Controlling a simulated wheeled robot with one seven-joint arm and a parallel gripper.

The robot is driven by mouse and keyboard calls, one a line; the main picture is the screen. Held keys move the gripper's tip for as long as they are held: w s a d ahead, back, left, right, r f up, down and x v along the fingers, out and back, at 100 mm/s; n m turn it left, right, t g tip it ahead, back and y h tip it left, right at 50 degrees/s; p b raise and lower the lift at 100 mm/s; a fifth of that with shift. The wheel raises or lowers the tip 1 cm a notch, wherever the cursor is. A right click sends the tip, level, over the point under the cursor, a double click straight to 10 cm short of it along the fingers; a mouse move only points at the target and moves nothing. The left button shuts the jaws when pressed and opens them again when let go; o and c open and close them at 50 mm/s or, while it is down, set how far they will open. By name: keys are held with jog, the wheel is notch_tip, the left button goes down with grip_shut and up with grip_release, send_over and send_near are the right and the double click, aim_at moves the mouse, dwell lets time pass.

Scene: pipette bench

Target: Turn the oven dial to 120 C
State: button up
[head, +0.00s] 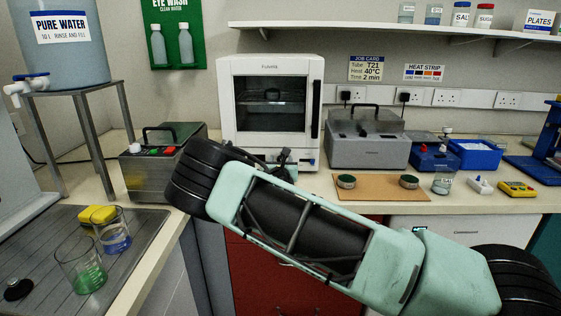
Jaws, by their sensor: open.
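The white oven (227,100) stands on the back bench, its windowed door closed and a dark vertical handle on the door's right side. Its lower front panel is partly covered by my arm and gripper. A small blue display or label shows at the panel's right end. I cannot make out the dial or its setting; it may be hidden behind my gripper. My gripper (277,163) is open, in front of the lower front of the oven. I cannot tell whether it touches the panel.
A grey lidded bath (367,152) stands right of the oven, and a metal box with coloured buttons (150,178) stands left. A brown board (378,193) with two small round items lies in front of the bath. Beakers stand on the left drainer.

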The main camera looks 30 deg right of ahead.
jog(key=shift+c, duration=0.4)
jog(key=c, duration=0.9)
jog(key=m+b, duration=0.1)
jog(key=m, duration=0.1)
jog(key=m+b, duration=0.2)
jog(key=shift+s+d+f+m, duration=0.1)
jog(key=shift+d+f+m, duration=0.1)
jog(key=shift+m, duration=0.1)
jog(key=m+b, duration=0.3)
jog(key=m, duration=0.1)
jog(key=shift+s+d+f+m, duration=0.1)
jog(key=shift+m, duration=0.2)
jog(key=m+b, duration=0.1)
jog(key=m, duration=0.1)
jog(key=m+b, duration=0.1)
jog(key=m, duration=0.1)
jog(key=shift+s+d+f, duration=0.1)
jog(key=shift+d+f, duration=0.05)
jog(key=shift+f, duration=0.05)
jog(key=m+b, duration=0.2)
jog(key=m, duration=0.3)
jog(key=shift+f, duration=0.15)
